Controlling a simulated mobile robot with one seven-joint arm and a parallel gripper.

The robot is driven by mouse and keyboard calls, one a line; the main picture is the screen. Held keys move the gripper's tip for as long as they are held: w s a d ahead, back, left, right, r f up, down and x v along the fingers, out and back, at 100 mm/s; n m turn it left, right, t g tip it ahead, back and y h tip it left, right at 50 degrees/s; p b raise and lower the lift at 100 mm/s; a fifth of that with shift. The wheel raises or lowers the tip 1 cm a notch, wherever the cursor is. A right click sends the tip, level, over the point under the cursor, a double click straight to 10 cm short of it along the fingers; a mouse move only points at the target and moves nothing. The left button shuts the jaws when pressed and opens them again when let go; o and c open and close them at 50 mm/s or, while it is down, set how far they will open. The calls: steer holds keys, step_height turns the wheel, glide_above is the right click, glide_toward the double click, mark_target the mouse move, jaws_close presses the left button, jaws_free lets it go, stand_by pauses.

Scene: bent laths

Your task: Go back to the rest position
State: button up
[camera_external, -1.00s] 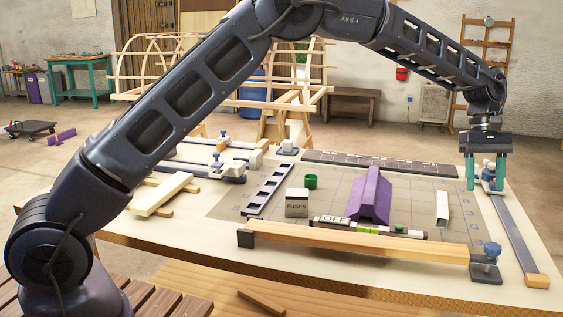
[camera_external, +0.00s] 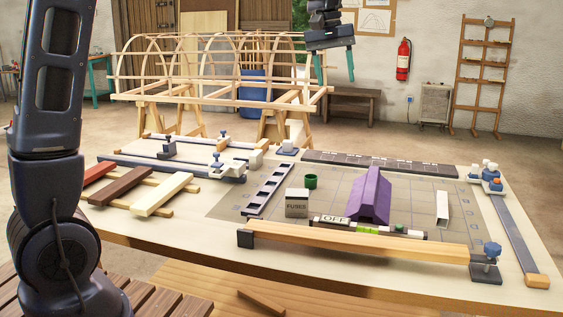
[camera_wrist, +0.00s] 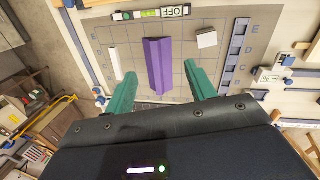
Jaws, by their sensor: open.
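My gripper (camera_external: 334,68) is raised high above the far side of the bench in the external view, with its teal fingers spread and nothing between them. In the wrist view my gripper (camera_wrist: 162,92) is also open and empty, with the bench well beyond its fingertips. A purple ridged block (camera_external: 370,196) lies on the grey gridded mat (camera_external: 425,190); it shows between the fingers in the wrist view (camera_wrist: 158,65), far beyond them.
A wooden ribbed frame (camera_external: 200,85) stands behind. The air around my gripper looks clear.

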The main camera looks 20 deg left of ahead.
steer(key=s+a+r+t, duration=0.15)
steer(key=s+a, duration=0.35)
steer(key=a, duration=0.6)
steer(key=s+a+r+t, duration=0.1)
steer(key=s+a+r, duration=0.1)
steer(key=s+a, duration=0.65)
steer(key=s+a+f+t+y, duration=0.1)
steer(key=s+a+f, duration=0.2)
steer(key=s+a, duration=0.4)
steer(key=s+a+f+m+t+y, duration=0.1)
steer(key=s+a+f, duration=0.3)
steer(key=s+a, duration=0.3)
steer(key=a, duration=0.3)
steer(key=shift+s+a+m, duration=0.15)
steer(key=shift+a+m, duration=0.1)
steer(key=shift+m, duration=0.05)
steer(key=shift+f, duration=0.1)
